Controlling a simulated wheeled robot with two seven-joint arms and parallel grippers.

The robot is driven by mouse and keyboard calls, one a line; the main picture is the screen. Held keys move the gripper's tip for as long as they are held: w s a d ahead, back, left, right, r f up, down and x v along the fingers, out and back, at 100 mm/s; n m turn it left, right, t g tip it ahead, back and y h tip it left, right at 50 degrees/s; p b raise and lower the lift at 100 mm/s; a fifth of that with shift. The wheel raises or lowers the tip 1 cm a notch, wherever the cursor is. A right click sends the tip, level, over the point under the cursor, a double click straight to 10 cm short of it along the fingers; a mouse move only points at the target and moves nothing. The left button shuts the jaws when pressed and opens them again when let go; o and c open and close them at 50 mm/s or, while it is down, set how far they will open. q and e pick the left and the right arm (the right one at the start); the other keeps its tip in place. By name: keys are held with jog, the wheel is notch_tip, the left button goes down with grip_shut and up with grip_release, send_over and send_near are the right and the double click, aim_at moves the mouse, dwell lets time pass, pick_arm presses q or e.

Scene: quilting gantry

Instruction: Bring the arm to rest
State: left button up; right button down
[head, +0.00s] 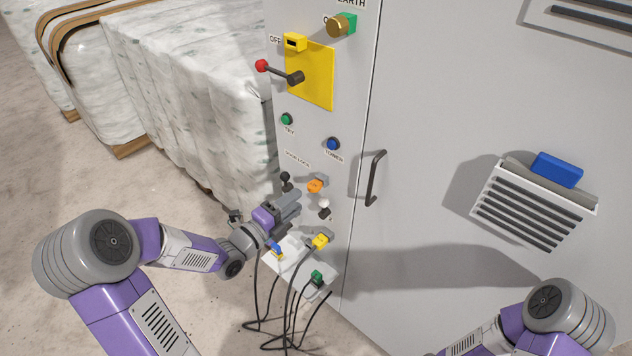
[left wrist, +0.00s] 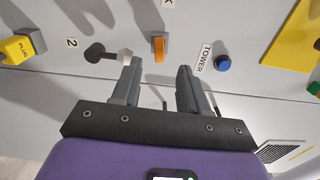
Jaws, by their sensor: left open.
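My left gripper (head: 296,203) is in front of the grey cabinet's lower control panel, its jaws open. In the left wrist view its two fingers (left wrist: 158,68) are apart with nothing held between them. An orange switch (head: 316,185) lies just beyond the fingertips; it also shows in the left wrist view (left wrist: 159,48). A white-tipped lever (head: 323,203) is close by, near one fingertip in the left wrist view (left wrist: 124,56); whether they touch I cannot tell. Of my right arm only links show at the lower right; its gripper is out of view.
The cabinet carries a blue button (head: 333,144), a green button (head: 287,119), a red-knobbed handle (head: 262,66) and a door handle (head: 375,178). Cables hang below a yellow plug (head: 320,241). A slatted holder (head: 525,213) projects at right. Wrapped bales (head: 190,85) stand behind left.

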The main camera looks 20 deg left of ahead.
pick_arm(q)
jog(key=s+d+f+n+g+y+p, duration=0.1)
jog(key=s+d+f+n+g+p, duration=0.3)
jog(key=f+n, duration=0.45)
jog(key=s+d+f+n+g+y+p, duration=0.1)
jog(key=s+d+f+n+g, duration=0.3)
jog(key=f+n, duration=0.5)
jog(key=s+d+f+n+g+p, duration=0.1)
jog(key=s+d+f+n+g, duration=0.2)
jog(key=s, duration=0.4)
jog(key=s+d+f+n+g+p, duration=0.2)
jog(key=s+d+f+n+g, duration=0.1)
jog(key=s+f+n+g, duration=0.2)
jog(key=shift+s+d+y, duration=0.3)
jog(key=shift+s+y, duration=0.1)
jog(key=shift+s, duration=0.7)
